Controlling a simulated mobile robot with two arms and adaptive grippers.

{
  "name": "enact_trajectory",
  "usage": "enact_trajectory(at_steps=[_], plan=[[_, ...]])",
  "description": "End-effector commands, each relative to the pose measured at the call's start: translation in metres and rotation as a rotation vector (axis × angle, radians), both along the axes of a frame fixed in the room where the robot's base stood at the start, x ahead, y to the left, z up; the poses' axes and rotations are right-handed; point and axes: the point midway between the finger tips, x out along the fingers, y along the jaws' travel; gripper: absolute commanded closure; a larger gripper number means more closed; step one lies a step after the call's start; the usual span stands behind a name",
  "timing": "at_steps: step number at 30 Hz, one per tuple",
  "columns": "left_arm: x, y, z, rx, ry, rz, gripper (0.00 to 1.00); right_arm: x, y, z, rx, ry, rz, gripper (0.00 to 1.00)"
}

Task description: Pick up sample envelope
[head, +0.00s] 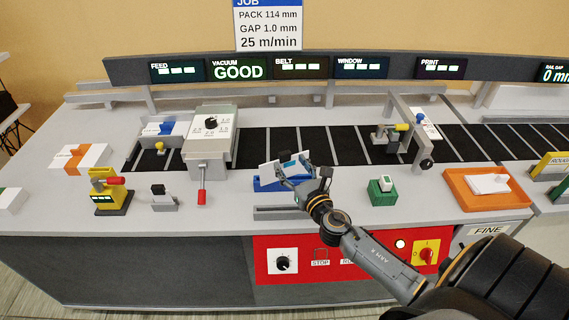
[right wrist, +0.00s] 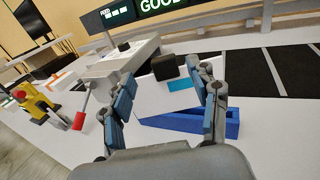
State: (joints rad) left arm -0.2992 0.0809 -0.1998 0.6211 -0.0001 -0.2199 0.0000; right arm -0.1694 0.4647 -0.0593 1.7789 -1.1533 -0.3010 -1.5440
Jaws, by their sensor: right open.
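The sample envelope (right wrist: 150,101), white with a blue window, stands tilted in a blue holder (right wrist: 232,124) in the right wrist view. The blue holder (head: 266,185) is on the near side of the belt in the head view, with the envelope mostly hidden by my gripper. My right gripper (head: 290,169) is over the holder. In the right wrist view its open fingers (right wrist: 168,106) are on either side of the envelope; I cannot tell whether they touch it. A dark block (right wrist: 166,67) shows at the envelope's top edge. My left gripper is not in view.
An orange tray (head: 460,190) with a white piece lies to the right, beyond a green block (head: 381,196). A lever unit (head: 208,150) with a red handle and a yellow device (head: 108,198) stand to the left. The dark belt (head: 300,146) runs behind. A red control panel (head: 300,265) is below.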

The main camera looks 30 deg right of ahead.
Motion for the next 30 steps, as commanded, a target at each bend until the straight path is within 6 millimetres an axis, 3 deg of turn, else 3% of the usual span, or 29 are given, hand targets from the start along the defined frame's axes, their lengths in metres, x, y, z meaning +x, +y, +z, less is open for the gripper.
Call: enact_trajectory(at_steps=[5,15,24,30], plan=[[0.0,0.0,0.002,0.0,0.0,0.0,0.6,0.011,-0.002,0.0,0.002,0.0,-0.002,0.4],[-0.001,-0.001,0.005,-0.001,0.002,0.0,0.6,0.053,-0.013,-0.004,0.003,-0.001,-0.001,0.4],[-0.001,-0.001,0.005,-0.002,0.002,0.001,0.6,0.058,-0.014,-0.005,0.003,0.001,-0.001,0.4],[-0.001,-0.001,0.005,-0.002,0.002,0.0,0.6,0.058,-0.014,-0.005,0.002,0.001,-0.001,0.78]])
